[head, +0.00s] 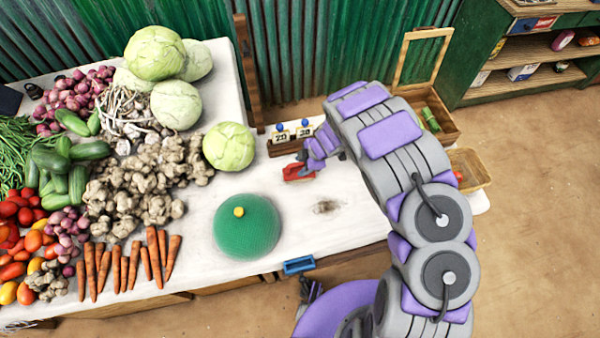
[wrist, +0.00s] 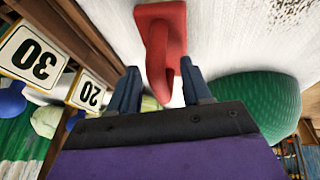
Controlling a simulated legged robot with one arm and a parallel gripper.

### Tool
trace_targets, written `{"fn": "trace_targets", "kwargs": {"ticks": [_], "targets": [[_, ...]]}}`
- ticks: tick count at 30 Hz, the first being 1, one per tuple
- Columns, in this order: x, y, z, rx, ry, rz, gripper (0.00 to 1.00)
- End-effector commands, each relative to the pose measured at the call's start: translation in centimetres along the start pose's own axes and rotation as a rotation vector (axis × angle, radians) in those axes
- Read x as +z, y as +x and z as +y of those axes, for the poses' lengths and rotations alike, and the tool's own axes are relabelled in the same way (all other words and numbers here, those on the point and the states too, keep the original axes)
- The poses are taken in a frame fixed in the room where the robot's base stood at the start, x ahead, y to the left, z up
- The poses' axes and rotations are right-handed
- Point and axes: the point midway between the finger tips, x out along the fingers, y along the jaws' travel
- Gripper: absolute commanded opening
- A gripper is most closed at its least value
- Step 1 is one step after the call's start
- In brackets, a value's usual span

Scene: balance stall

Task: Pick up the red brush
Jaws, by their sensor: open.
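The red brush (head: 299,173) lies on the white tabletop, in front of the number cards. In the wrist view the red brush (wrist: 160,30) has a broad block and a narrower handle pointing toward me. My gripper (wrist: 160,68) is open, with one dark blue finger on each side of the handle and a visible gap on both sides. In the head view my gripper (head: 304,158) is small and low over the brush, partly hiding it. I cannot tell the exact height of the fingers over the table.
A green dome with a yellow knob (head: 247,228) stands to the left of the brush. Number cards 20 (head: 282,137) and 30 (head: 304,132) stand behind it in a wooden holder. Vegetables fill the table's left. A dark smudge (head: 326,207) marks otherwise clear tabletop.

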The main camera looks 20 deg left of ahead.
Motion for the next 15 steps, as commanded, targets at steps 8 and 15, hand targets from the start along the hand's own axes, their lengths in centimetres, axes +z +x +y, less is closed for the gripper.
{"fn": "trace_targets", "kwargs": {"ticks": [8, 15], "targets": [[-0.51, 0.49, 0.14, -0.005, -0.003, -0.005, 0.39], [-0.32, 0.29, 0.07, -0.004, -0.001, -0.003, 0.16]]}}
